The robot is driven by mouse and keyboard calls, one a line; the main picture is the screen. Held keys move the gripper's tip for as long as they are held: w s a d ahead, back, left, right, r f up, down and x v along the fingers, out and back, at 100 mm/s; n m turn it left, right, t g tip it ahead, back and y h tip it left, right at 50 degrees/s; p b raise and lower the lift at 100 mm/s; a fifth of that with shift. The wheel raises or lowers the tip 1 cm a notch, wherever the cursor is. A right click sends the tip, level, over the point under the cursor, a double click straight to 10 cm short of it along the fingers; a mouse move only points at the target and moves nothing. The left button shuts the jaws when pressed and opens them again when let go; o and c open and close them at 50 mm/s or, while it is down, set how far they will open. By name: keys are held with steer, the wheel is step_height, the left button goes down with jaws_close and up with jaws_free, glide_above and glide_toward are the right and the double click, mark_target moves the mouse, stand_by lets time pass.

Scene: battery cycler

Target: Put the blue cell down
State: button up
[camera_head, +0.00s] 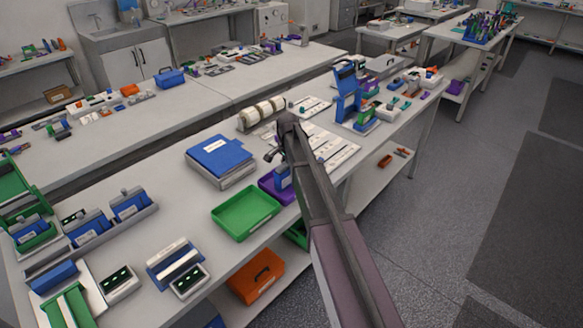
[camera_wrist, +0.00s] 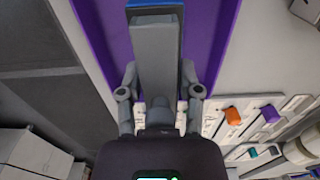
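The blue cell (camera_head: 283,178) stands upright at the purple tray (camera_head: 267,186) in the head view, directly below the end of my arm. In the wrist view only a strip of its blue edge (camera_wrist: 189,15) shows at the top, behind a grey block-like part. My gripper (camera_wrist: 160,75) points at it over the purple surface (camera_wrist: 208,45), and its side links close in toward the middle. It appears shut on the cell, though the grip itself is mostly hidden. In the head view my gripper (camera_head: 275,155) is small and dark. I cannot tell if the cell touches the tray floor.
An empty green tray (camera_head: 245,212) lies left of the purple tray. A blue-topped box (camera_head: 220,158) sits behind it. White rolls (camera_head: 262,113) and a flat white board (camera_head: 325,145) with small parts lie beyond. A blue stand (camera_head: 347,95) rises at the right.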

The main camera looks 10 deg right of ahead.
steer(key=o, duration=0.4)
steer(key=shift+r, duration=0.15)
step_height(320, 180, up, 12)
steer(key=p, duration=1.2)
steer(key=shift+s, duration=0.15)
stand_by(0.7)
steer(key=s+d+n, duration=0.1)
steer(key=s+n, duration=0.9)
steer(key=s, duration=1.9)
steer(key=shift+d+n, duration=0.15)
steer(key=shift+n, duration=0.25)
